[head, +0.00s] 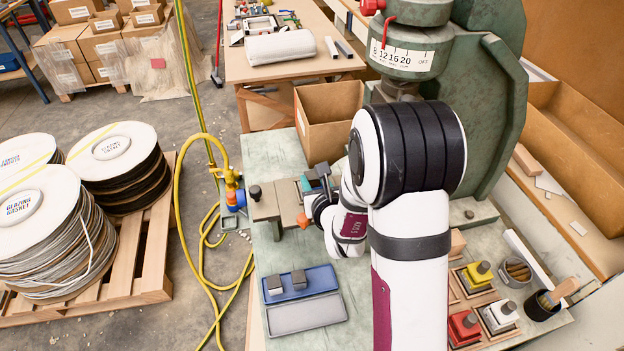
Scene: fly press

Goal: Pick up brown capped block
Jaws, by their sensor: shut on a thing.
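My gripper (318,190) is at the middle of the green press bench, near its left edge, pointing down and left. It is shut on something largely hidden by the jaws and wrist. I cannot tell whether the block is clear of the surface below. A grey-brown fixture (265,205) with a dark knob lies just left of the jaws.
A blue tray (330,279) with two grey blocks and a grey tray (306,314) lie in front. A cardboard box (327,118) and the green press (480,100) stand behind.

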